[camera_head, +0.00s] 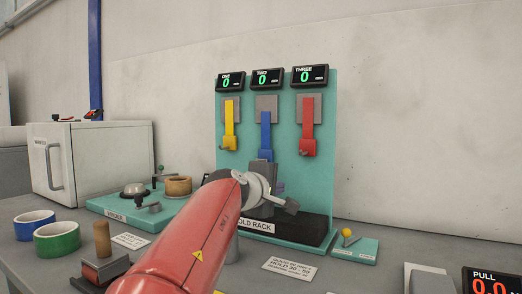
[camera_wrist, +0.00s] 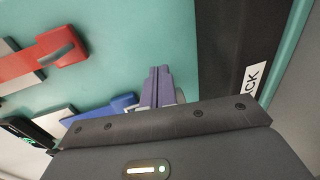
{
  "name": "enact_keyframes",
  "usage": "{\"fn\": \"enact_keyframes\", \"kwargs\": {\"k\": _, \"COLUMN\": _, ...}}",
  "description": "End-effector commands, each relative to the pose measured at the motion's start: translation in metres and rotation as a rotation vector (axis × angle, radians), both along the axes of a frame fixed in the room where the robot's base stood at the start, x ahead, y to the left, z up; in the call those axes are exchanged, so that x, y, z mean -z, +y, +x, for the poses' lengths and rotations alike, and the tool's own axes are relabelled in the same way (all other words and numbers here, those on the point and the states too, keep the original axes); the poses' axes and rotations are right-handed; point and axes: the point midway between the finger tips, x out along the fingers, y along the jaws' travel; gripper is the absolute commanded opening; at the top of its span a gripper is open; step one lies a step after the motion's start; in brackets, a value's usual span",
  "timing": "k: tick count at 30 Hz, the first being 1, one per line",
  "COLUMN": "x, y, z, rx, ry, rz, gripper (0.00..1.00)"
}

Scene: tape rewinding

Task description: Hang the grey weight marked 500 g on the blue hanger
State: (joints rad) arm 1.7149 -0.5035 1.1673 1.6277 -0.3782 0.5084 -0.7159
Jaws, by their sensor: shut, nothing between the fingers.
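The blue hanger (camera_head: 265,133) hangs in the middle of the teal board (camera_head: 336,122), under the display marked TWO, which reads 0. Its lower end is partly hidden behind my gripper (camera_head: 265,166). In the wrist view, the blue hanger (camera_wrist: 100,112) lies just left of my gripper's fingertips (camera_wrist: 159,72). The fingers are together and empty in front of the teal board; I cannot tell whether they touch the hanger. I cannot make out a grey weight marked 500 g in either view.
A yellow hanger (camera_head: 229,122) and a red hanger (camera_head: 307,128) flank the blue one. The black rack base (camera_head: 304,232) stands below, partly behind my arm. Blue (camera_head: 34,222) and green (camera_head: 57,238) tape rolls lie at left. A PULL meter (camera_head: 491,283) stands at lower right.

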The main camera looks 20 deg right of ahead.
Motion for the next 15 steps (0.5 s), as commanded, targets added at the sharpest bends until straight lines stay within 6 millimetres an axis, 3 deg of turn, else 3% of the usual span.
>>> {"fn": "enact_keyframes", "kwargs": {"k": 15, "x": -0.0004, "y": 0.0040, "z": 0.0051, "rx": 0.000, "ry": 0.001, "rz": -0.001, "gripper": 0.00}}
